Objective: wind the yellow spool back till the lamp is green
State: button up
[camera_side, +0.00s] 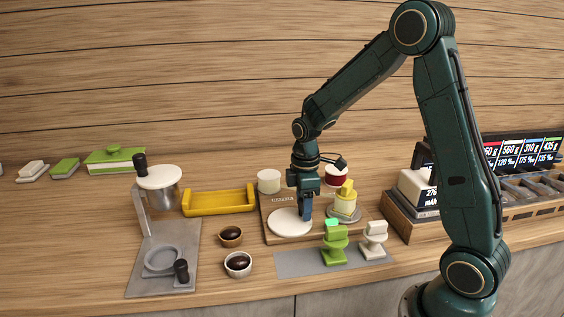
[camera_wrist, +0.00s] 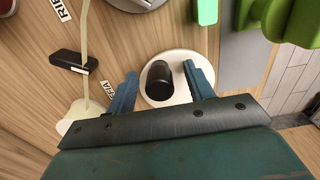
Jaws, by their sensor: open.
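The yellow spool (camera_side: 345,203) stands on a grey disc at the right of a wooden board (camera_side: 273,199). A small bright green block (camera_side: 331,222), which looks like a lit lamp, sits at the board's front edge; it also shows in the wrist view (camera_wrist: 207,11). A white round plate (camera_side: 290,223) lies at the board's front left. In the wrist view a black knob (camera_wrist: 159,78) stands on this plate. My gripper (camera_side: 305,216) points down over the plate, open, with its blue fingers (camera_wrist: 160,76) either side of the knob. I cannot tell whether they touch it.
A white spool (camera_side: 269,181) and a red one (camera_side: 336,174) stand at the board's back. A grey mat (camera_side: 292,264) with green and white stands lies in front. Two small dark-filled cups (camera_side: 231,237) and a yellow tray (camera_side: 220,202) are left. A pale strand (camera_wrist: 84,35) crosses the wrist view.

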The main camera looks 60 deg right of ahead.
jog(key=shift+r, duration=4.5)
jog(key=shift+r, duration=0.1)
notch_tip(320, 180, up, 14)
jog(key=shift+f, duration=0.2)
jog(key=s+a+f+m+t, duration=0.2)
jog(key=s+a+m, duration=0.2)
jog(key=s, duration=0.6)
jog(key=s+a+f+m+t, duration=0.3)
jog(key=s+a+m, duration=0.2)
jog(key=s, duration=0.4)
jog(key=shift+s+a+f+t, duration=0.15)
jog(key=shift+s+a+t, duration=0.15)
jog(key=shift+s+a, duration=0.15)
jog(key=shift+w, duration=0.15)
